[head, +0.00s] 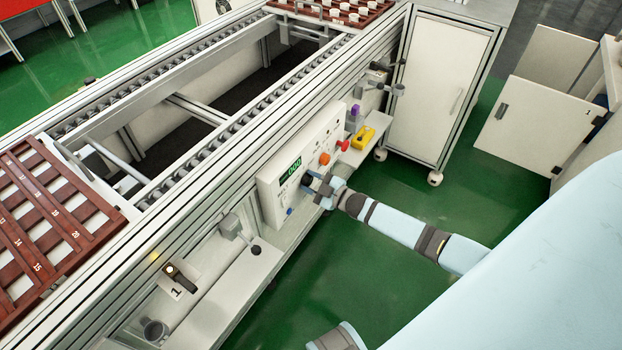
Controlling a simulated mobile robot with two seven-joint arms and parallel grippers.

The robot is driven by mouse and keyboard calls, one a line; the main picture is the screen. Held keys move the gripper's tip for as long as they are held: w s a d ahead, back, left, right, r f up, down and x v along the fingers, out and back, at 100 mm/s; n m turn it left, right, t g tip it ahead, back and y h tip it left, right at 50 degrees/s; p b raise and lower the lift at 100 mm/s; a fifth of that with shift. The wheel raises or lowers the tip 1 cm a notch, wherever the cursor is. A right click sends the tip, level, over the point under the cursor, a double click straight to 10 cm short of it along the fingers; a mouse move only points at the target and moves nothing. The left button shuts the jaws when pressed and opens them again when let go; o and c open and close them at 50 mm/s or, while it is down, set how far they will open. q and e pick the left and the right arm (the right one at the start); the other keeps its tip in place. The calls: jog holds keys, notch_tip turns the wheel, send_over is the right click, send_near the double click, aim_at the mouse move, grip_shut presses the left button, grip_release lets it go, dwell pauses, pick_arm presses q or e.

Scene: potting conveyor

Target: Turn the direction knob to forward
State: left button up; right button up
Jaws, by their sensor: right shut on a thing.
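The white control panel (270,200) is fixed to the near side of the conveyor frame, with a green-digit display (290,169) on it. My right gripper (309,182) is at the lower part of the panel, below and right of the display. It is shut on a small dark knob there, which I take to be the direction knob; the fingers hide most of it, so its pointer and setting cannot be read. My left gripper is not in view.
A yellow object (363,138) lies on the ledge to the right. A white cabinet (443,85) stands beyond. Green floor is clear below my arm.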

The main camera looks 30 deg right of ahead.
jog(key=shift+m, duration=0.5)
jog(key=o, duration=0.9)
jog(key=shift+s, duration=0.1)
jog(key=p+v, duration=0.2)
jog(key=v, duration=1.1)
jog(key=shift+s+d+p, duration=0.2)
jog(key=shift+s+p, duration=0.1)
